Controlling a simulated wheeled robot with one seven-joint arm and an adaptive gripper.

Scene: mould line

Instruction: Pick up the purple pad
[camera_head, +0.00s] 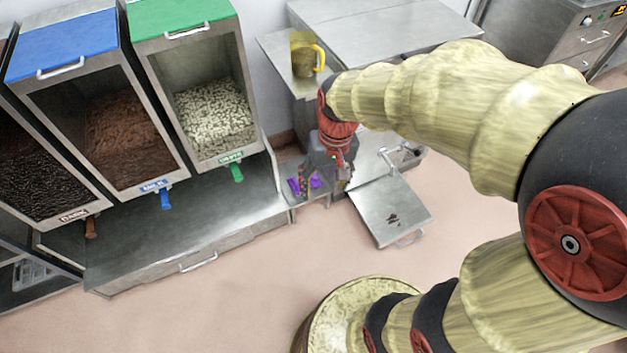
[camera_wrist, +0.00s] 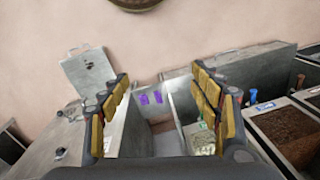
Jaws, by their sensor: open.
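Purple shows as two pieces in the head view, at the left of my gripper; I take the purple pad (camera_head: 294,186) to be there, low by the small steel compartment. My gripper (camera_head: 318,183) hangs over that spot and partly hides it. I cannot tell whether the patches are one piece.
Steel bins with blue (camera_head: 62,45) and green (camera_head: 178,14) lids stand at the left above a steel counter (camera_head: 185,215). An open steel lid (camera_head: 390,208) sticks out right of my gripper. A yellow jug (camera_head: 306,56) stands on the surface behind. The floor in front is clear.

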